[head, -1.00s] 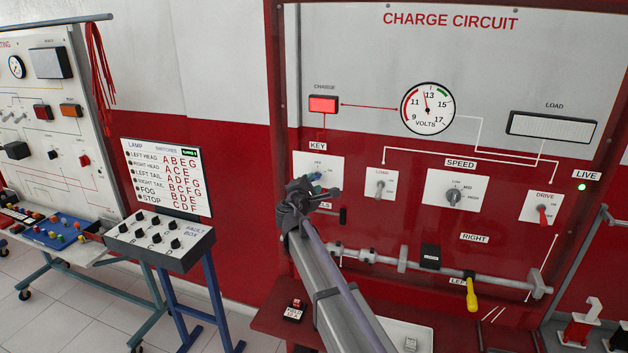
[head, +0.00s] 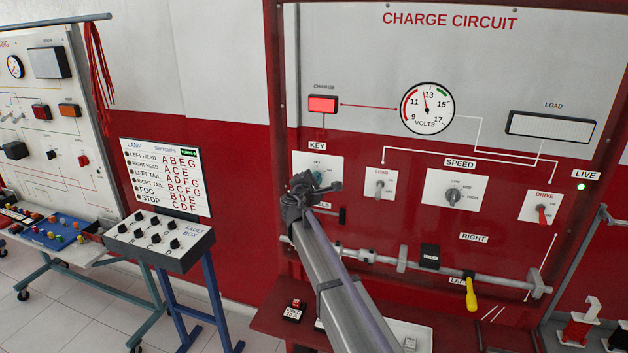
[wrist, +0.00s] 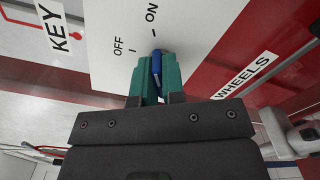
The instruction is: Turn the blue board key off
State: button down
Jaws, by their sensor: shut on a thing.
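The blue key (wrist: 157,68) is on a white switch plate (wrist: 112,25) marked OFF and ON. In the wrist view its visible end points toward the ON mark. My gripper (wrist: 156,75) is shut on the key, with a green fingertip on each side of it. In the head view my gripper (head: 317,177) is at the plate under the KEY label (head: 317,146). My gripper and wrist hide most of the key and the lower part of the plate there.
The red CHARGE lamp (head: 323,104) is lit and the voltmeter (head: 427,108) reads near 13. LOAD (head: 380,186), SPEED (head: 453,195) and DRIVE (head: 542,212) knobs are to the right. A shaft with a yellow handle (head: 471,295) runs below. A fault box (head: 160,238) stands left.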

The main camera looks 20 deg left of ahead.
jog(key=shift+n, duration=0.3)
jog(key=n, duration=1.1)
jog(key=shift+n, duration=0.3)
dwell(0.4)
jog(key=c, duration=1.2)
grip_release()
jog(key=shift+s, duration=0.1)
jog(key=s, duration=1)
jog(key=shift+s+d, duration=0.3)
jog(key=shift+d, duration=0.05)
